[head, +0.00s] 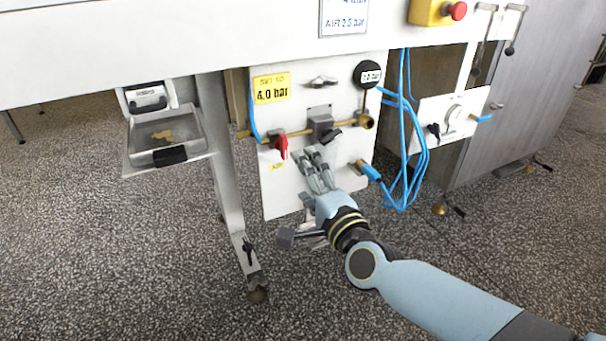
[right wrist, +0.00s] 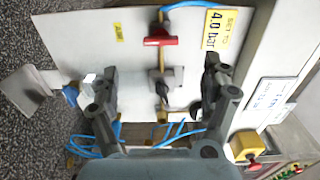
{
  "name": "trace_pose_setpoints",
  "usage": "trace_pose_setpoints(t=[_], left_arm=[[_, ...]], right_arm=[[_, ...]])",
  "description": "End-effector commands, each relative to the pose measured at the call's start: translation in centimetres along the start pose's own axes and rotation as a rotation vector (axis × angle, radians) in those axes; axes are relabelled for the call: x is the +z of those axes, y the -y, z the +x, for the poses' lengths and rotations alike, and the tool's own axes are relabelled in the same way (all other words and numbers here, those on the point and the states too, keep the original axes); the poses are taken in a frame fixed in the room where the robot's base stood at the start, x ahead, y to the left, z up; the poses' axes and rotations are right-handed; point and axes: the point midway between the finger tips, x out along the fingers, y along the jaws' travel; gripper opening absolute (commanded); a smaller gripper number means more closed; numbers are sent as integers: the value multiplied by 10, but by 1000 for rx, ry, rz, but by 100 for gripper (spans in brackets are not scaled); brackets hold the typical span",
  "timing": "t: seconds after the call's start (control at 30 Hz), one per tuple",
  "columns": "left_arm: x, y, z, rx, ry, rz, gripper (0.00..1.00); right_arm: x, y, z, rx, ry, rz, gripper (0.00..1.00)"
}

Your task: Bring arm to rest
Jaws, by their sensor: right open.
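My right gripper (head: 313,165) reaches up from the lower right in the head view, in front of the white air panel (head: 285,192). In the right wrist view its two fingers (right wrist: 162,82) are spread apart with nothing held between them. The panel's regulator block (head: 321,126) and a black knob (right wrist: 163,92) show in the gap between the fingers; I cannot tell whether a finger touches them. The red valve handle (head: 281,147) is left of the fingers in the head view and also shows in the right wrist view (right wrist: 160,41). My left gripper is not in view.
A round black gauge (head: 367,74) and a blue hose fitting (head: 369,171) are close to the gripper. Blue hoses (head: 416,150) hang at the right. A grey block (head: 286,238) sits below the panel. A machine leg (head: 222,160) stands left. Speckled floor (head: 120,260) lies open in front.

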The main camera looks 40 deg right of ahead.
Motion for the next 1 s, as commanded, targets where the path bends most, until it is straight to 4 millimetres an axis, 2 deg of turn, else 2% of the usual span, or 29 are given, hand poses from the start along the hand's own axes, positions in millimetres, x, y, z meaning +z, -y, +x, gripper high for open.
trace_pose_setpoints(t=[0.37,0.5,0.57,0.67,0.77,0.8,0.87,0.9,0.97,1.0], left_arm=[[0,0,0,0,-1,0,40],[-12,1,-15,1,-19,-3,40],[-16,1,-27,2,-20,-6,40],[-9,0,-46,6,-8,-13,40],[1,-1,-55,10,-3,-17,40],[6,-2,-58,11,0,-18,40],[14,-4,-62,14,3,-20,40],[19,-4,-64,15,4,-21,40],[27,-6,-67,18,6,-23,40],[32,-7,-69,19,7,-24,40]], right_arm=[[0,0,0,0,0,0,81],[0,16,-1,-2,0,1,81],[-3,14,-7,29,-2,-13,81],[-5,-33,-36,183,44,-155,81],[-7,-96,-82,369,145,-375,81],[-9,-121,-104,444,197,-464,81],[-13,-156,-141,553,285,-599,81],[-16,-177,-168,623,350,-686,81],[-23,-205,-211,721,455,-811,81],[-29,-222,-241,784,532,-890,81]])
